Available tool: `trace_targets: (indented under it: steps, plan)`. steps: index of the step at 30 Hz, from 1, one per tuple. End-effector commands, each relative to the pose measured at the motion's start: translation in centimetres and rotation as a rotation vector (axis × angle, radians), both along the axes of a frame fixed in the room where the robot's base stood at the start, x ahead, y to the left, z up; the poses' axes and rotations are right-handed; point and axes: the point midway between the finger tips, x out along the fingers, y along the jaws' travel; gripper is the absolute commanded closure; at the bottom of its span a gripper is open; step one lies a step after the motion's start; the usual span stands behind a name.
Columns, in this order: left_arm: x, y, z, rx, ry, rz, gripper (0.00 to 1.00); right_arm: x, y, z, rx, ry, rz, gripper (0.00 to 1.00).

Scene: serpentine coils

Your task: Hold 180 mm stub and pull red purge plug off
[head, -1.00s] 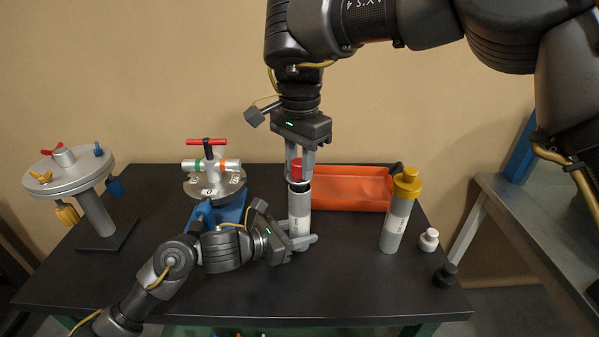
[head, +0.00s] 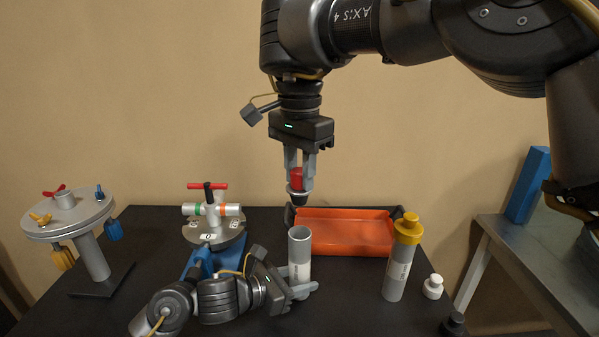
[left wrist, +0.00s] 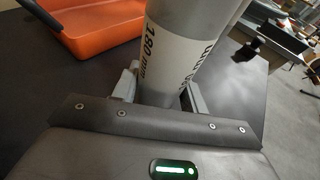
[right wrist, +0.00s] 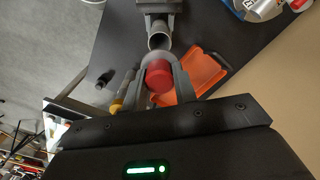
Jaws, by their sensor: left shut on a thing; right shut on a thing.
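The 180 mm stub (head: 300,252) is a grey tube with a white label, standing upright on the black table, its top open. My left gripper (head: 305,290) is shut around its lower part; the left wrist view shows the label "180 mm" on the stub (left wrist: 172,50) between the fingers. The red purge plug (head: 297,180), with a grey collar and dark lower end, is in the air above the stub, apart from it. My right gripper (head: 299,172) is shut on the plug, pointing down. In the right wrist view the red plug (right wrist: 159,76) sits between the fingers, the open stub mouth (right wrist: 159,41) beyond.
An orange tray (head: 345,248) lies behind and right of the stub. A yellow-capped grey tube (head: 398,268) and a white bottle (head: 433,287) stand at the right. A valve fixture (head: 213,232) on a blue base and a round-topped stand (head: 68,215) are at the left.

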Motion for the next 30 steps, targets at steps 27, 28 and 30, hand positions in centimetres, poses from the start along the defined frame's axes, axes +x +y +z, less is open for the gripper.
trace_targets:
  steps: [27,28,30]
  plan:
    - [0.0,0.0,-1.2,-0.001,-0.001,0.0,0.55,0.0,0.0,-1.8,0.001,-0.001,0.0,0.99]
    - [0.0,0.0,-1.2,-0.001,-0.001,0.0,0.51,0.0,0.0,-1.8,0.001,-0.001,0.0,0.99]
    - [0.0,0.0,-1.2,0.0,0.0,0.0,0.42,0.0,0.0,-1.8,0.001,-0.001,0.0,0.99]
